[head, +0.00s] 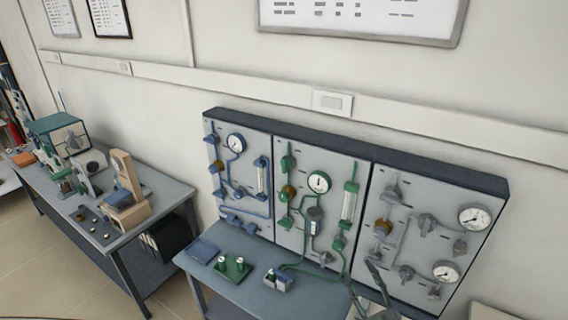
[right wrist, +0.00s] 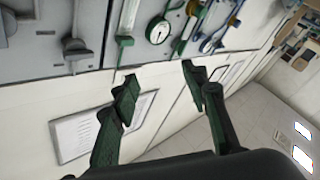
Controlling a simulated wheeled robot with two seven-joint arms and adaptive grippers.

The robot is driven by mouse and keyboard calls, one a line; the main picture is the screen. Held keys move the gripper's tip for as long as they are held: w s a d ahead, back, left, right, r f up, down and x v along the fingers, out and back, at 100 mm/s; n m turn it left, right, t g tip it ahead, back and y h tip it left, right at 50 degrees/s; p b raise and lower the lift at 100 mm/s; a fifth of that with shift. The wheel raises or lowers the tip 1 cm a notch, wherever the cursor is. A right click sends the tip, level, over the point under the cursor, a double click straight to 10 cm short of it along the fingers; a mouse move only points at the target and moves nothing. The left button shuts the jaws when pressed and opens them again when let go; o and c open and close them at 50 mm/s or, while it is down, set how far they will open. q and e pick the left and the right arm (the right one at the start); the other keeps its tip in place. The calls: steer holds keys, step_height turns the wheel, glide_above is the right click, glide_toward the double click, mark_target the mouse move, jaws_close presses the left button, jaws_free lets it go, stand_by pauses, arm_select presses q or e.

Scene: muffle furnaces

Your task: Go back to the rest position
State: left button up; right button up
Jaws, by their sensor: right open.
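My right gripper (head: 362,276) is at the bottom edge of the head view, in front of the lower part of the wall panels, partly cut off by the frame. In the right wrist view my right gripper (right wrist: 160,74) shows two dark green fingers spread wide apart, with nothing between them. My left gripper is not in view.
A panel board (head: 322,225) with gauges, valves and hoses stands against the wall behind a grey table (head: 232,298). A second table (head: 160,205) with instruments stands left, with floor between.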

steer(key=s+d+f+m+g+h, duration=0.25)
steer(key=d+f+m+h, duration=0.35)
steer(key=d+f, duration=0.3)
steer(key=s+d+f+m+g+h, duration=0.1)
steer(key=s+d+f+m+g, duration=0.15)
steer(key=s+f, duration=0.35)
steer(key=s+d+f+m+g+h, duration=0.1)
steer(key=s+d+f+g, duration=0.25)
steer(key=f, duration=0.35)
steer(key=s+a+f+g+y, duration=0.1)
steer(key=s+f+g, duration=0.4)
steer(key=s, duration=0.4)
steer(key=s+f+g+y, duration=0.1)
steer(key=s+f+g, duration=0.2)
steer(key=s+f, duration=0.45)
steer(key=s+a+f, duration=0.1)
steer(key=s+f, duration=0.1)
steer(key=f, duration=1.2)
steer(key=s+a+f, duration=0.1)
steer(key=f, duration=1.3)
steer(key=s+f+g+y, duration=0.1)
steer(key=s+f+g, duration=0.1)
steer(key=s+f, duration=1.6)
steer(key=shift+s+d+n, duration=0.25)
steer(key=shift+s+n, duration=0.2)
steer(key=shift+s, duration=0.35)
